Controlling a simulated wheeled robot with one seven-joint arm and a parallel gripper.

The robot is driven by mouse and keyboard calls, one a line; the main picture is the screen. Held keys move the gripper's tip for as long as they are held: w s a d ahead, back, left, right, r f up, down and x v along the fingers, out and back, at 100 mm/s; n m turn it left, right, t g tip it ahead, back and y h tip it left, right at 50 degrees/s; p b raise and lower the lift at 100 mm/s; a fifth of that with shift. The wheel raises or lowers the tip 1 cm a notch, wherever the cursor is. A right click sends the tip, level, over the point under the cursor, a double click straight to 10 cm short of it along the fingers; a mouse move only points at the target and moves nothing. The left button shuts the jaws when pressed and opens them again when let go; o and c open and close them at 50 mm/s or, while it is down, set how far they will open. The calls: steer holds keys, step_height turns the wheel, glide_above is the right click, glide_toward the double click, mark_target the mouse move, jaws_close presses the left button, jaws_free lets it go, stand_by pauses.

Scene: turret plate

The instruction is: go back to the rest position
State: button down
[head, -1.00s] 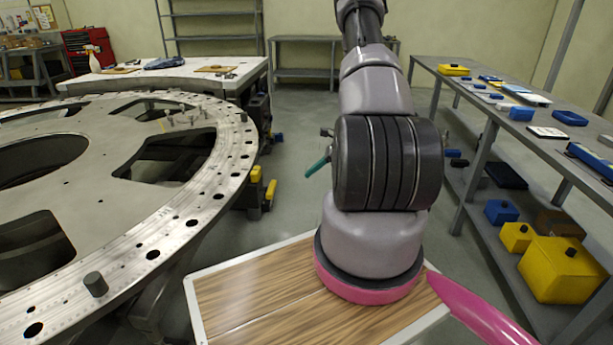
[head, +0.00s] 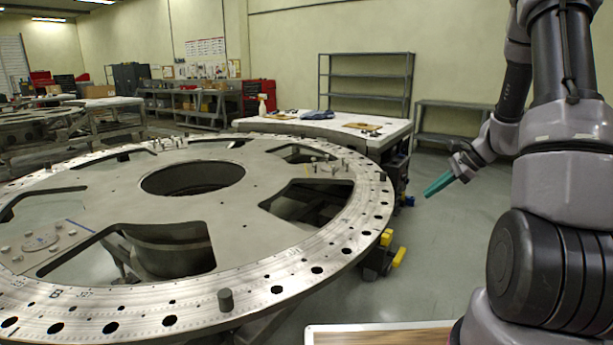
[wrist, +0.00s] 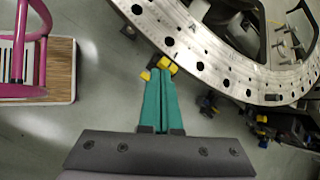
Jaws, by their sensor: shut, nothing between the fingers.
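My gripper (head: 438,184) has teal fingers and is at the right of the head view, over open floor beyond the plate's right edge. It is empty, and in the wrist view its two fingers (wrist: 160,95) lie side by side, closed together. The big round turret plate (head: 250,290) fills the left and middle of the head view. Its holed rim (wrist: 195,62) also shows at the top right of the wrist view, apart from the fingers.
A dark peg (head: 225,299) stands on the plate's near rim. Yellow-ended parts (head: 398,257) stick out beside the plate. A white-topped workbench (head: 370,133) and a grey shelf (head: 365,78) stand behind. A wooden-topped surface (head: 380,335) is at the front.

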steer(key=s+a+r+n+h, duration=0.1)
steer(key=s+a+r+n, duration=0.35)
steer(key=r, duration=0.35)
steer(key=s+a+r+n+h, duration=0.1)
steer(key=s+a+r+n, duration=0.3)
steer(key=r, duration=0.4)
steer(key=s+a+r+n+t+h, duration=0.1)
steer(key=s+r, duration=0.3)
steer(key=s, duration=0.4)
steer(key=s+a+r+n+t+h, duration=0.2)
steer(key=s+r+n, duration=0.2)
steer(key=s, duration=0.4)
steer(key=shift+a+r+t, duration=0.2)
steer(key=shift+r+t, duration=0.1)
steer(key=shift+r, duration=0.3)
steer(key=shift+d, duration=0.1)
